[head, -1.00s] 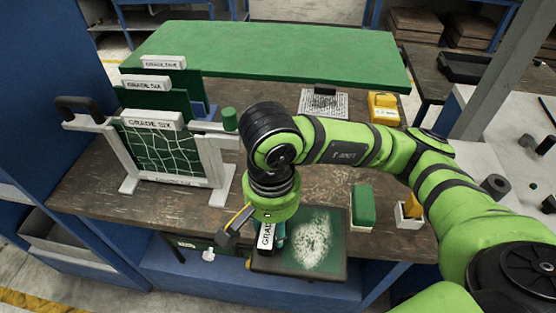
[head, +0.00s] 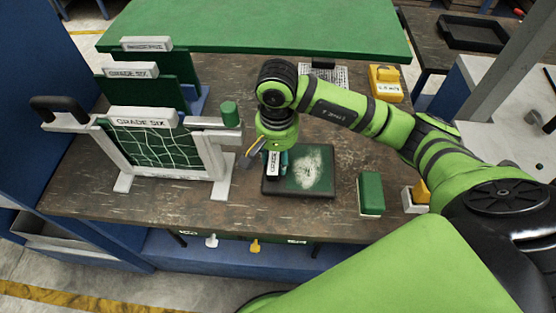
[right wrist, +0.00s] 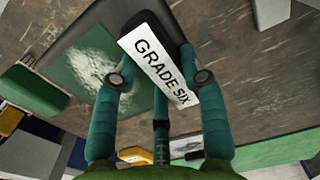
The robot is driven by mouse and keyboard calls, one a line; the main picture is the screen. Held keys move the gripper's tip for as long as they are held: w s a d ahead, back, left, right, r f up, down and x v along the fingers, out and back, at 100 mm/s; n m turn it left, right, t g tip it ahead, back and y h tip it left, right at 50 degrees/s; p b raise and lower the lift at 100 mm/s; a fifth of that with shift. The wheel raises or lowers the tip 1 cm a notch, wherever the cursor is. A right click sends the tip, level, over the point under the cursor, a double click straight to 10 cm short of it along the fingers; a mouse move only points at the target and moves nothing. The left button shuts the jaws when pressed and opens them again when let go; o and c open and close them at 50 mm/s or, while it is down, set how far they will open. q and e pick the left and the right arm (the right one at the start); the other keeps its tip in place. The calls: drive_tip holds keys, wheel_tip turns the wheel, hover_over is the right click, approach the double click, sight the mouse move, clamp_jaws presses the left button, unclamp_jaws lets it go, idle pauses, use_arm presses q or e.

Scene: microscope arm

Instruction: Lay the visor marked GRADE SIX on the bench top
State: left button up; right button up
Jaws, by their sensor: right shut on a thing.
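The visor (head: 325,178) is a flat dark-rimmed plate with a green window and a whitish scuffed patch. Its white GRADE SIX label bar is at its left end, partly hidden in the head view. It looks level over the front of the bench top (head: 240,222); I cannot tell whether it touches. My right gripper (head: 275,157) is shut on the label end. In the right wrist view, its teal fingers (right wrist: 160,78) stand on both sides of the label bar (right wrist: 160,70), with the plate beyond. My left gripper is out of view.
A white frame (head: 122,181) with a cracked green pane, also labelled GRADE SIX, stands left of the visor. More labelled green panels (head: 160,92) stand behind it. A green-and-white block (head: 371,193) and a yellow-topped holder (head: 416,196) are close on the right.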

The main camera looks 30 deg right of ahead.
wheel_tip(320, 180, down, 4)
drive_tip(key=shift+w+d+r+p, duration=0.1)
drive_tip(key=shift+r+p, duration=0.15)
drive_tip(key=shift+p, duration=0.65)
drive_tip(key=shift+f, duration=0.55)
drive_tip(key=o, duration=1.3)
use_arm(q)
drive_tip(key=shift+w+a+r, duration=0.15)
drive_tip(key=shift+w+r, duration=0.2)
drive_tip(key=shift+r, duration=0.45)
